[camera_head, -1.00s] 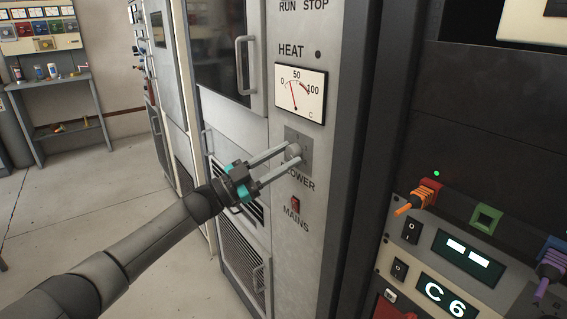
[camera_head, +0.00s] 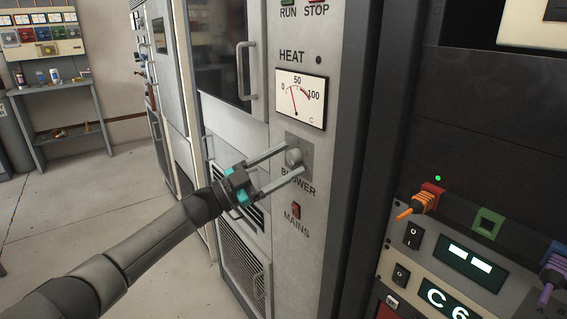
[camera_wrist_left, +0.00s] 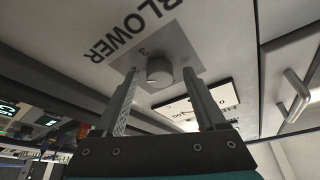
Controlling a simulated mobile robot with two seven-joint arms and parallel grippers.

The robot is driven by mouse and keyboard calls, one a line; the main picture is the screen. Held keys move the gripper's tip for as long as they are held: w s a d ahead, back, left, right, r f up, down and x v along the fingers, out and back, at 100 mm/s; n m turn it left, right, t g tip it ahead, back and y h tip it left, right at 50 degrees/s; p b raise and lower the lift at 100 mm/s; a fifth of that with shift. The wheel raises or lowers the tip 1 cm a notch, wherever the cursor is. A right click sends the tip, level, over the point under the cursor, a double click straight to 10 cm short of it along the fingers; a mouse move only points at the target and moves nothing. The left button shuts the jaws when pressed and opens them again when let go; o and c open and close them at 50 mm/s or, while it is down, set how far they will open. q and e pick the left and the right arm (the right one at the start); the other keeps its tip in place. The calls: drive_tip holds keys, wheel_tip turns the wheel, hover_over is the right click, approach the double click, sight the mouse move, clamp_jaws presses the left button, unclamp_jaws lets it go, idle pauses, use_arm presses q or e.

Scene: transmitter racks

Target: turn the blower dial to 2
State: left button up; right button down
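The blower dial is a round grey knob (camera_head: 294,157) on a square grey plate (camera_head: 304,146), above the BLOWER label on the cabinet front. My left gripper (camera_head: 294,160) is open, with one finger above the knob and one below it in the head view. In the left wrist view the knob (camera_wrist_left: 159,70) lies between the tips of the left gripper (camera_wrist_left: 160,73), with a gap on both sides. A small number shows on the plate (camera_wrist_left: 182,48), but the dial's setting cannot be read. My right gripper is not in view.
A HEAT meter (camera_head: 301,98) sits above the dial, and a red MAINS switch (camera_head: 296,209) below it. A door handle (camera_head: 243,72) stands out to the left. At the right is a rack with an orange plug (camera_head: 417,204) and displays.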

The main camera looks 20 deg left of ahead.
use_arm(q)
drive_tip(key=shift+s+a+f, duration=0.15)
drive_tip(key=shift+s+a, duration=0.05)
drive_tip(key=shift+a, duration=0.05)
drive_tip(key=p+v, duration=0.1)
drive_tip(key=v, duration=1.3)
drive_tip(key=shift+s+a+f+p, duration=0.15)
drive_tip(key=shift+a+p, duration=0.05)
drive_tip(key=shift+p, duration=0.15)
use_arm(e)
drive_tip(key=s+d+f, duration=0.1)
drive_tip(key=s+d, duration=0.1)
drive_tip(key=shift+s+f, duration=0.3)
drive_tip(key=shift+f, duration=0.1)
